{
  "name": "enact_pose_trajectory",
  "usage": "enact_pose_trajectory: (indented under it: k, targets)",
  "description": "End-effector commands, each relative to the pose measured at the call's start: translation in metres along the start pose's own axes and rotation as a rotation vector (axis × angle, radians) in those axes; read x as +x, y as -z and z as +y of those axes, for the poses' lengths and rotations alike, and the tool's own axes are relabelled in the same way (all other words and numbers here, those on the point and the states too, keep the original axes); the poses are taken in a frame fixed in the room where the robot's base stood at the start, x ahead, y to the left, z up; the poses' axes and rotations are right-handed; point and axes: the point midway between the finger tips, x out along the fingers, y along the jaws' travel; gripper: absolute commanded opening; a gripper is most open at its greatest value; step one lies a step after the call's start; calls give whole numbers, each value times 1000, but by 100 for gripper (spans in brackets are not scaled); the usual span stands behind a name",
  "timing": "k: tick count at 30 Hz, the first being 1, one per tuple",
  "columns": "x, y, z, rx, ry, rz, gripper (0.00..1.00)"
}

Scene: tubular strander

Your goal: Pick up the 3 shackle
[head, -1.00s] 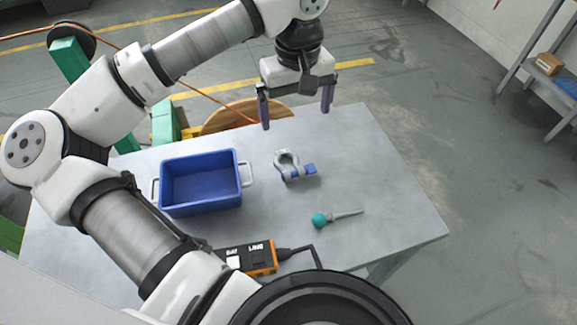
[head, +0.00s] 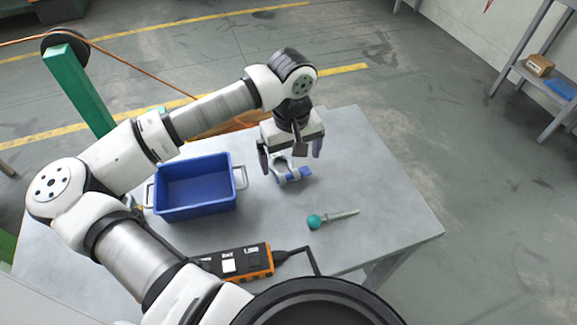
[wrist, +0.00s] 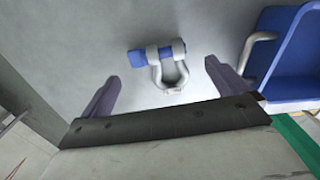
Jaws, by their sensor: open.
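The shackle (head: 291,174) is a grey metal bow with a blue pin end. It lies on the grey table, right of the blue bin. In the wrist view the shackle (wrist: 166,66) lies flat, its blue end to the left and its bow towards the gripper. My gripper (head: 290,155) is open and empty, above the shackle and partly covering it in the head view. In the wrist view the two purple-grey fingers of my gripper (wrist: 160,85) stand apart, one on each side of the bow. I cannot tell the exact height left between the fingertips and the table.
The blue bin (head: 232,200) with metal handles stands left of the shackle; its handle is near one finger in the wrist view. A teal-handled tool (head: 315,222) lies to the front right. An orange and black device (head: 258,262) with a cable lies at the front.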

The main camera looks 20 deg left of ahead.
Motion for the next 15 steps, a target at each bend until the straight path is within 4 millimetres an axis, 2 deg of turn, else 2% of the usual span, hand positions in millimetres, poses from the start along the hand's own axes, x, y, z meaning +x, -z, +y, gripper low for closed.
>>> enact_pose_trajectory:
  k: [7,15]
  targets:
    - [32,0,2,0,-1,-4,99]
    - [39,1,2,1,0,0,99]
